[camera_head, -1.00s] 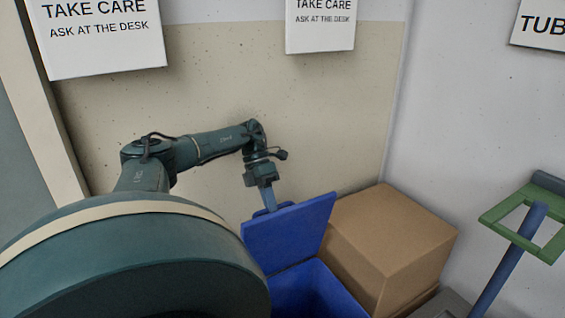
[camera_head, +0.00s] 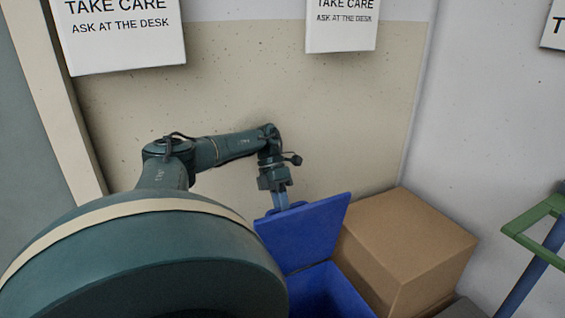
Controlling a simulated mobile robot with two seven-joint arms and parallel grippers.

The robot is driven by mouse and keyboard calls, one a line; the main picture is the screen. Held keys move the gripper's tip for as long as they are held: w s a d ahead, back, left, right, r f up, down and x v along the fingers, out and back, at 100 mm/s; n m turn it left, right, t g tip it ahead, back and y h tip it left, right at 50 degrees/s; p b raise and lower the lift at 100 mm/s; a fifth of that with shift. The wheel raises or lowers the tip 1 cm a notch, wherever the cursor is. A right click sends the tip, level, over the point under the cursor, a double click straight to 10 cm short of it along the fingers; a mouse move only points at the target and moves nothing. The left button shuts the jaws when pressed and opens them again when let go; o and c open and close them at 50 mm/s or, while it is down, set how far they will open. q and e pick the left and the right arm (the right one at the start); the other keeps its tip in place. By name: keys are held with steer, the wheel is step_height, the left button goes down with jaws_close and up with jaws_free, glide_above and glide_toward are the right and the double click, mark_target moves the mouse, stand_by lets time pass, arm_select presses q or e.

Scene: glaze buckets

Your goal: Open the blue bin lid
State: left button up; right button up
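The blue bin (camera_head: 330,292) is at the bottom middle of the head view, partly cut off by the lower edge and partly hidden by my own body. Its blue lid (camera_head: 303,233) is raised and tilted up at the back, so the bin's opening shows. My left gripper (camera_head: 280,203) points down at the lid's upper left edge. Its fingertips are partly hidden behind the lid, so I cannot tell whether they touch or grip it. My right gripper is not in view.
A brown cardboard box (camera_head: 410,245) stands close against the right of the bin. A green frame on a blue post (camera_head: 536,258) is at the far right. The beige wall (camera_head: 340,110) is close behind my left arm and carries white signs (camera_head: 342,22).

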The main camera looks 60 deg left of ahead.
arm_select(q)
steer(key=shift+w+r, duration=0.15)
steer(key=shift+r, duration=0.3)
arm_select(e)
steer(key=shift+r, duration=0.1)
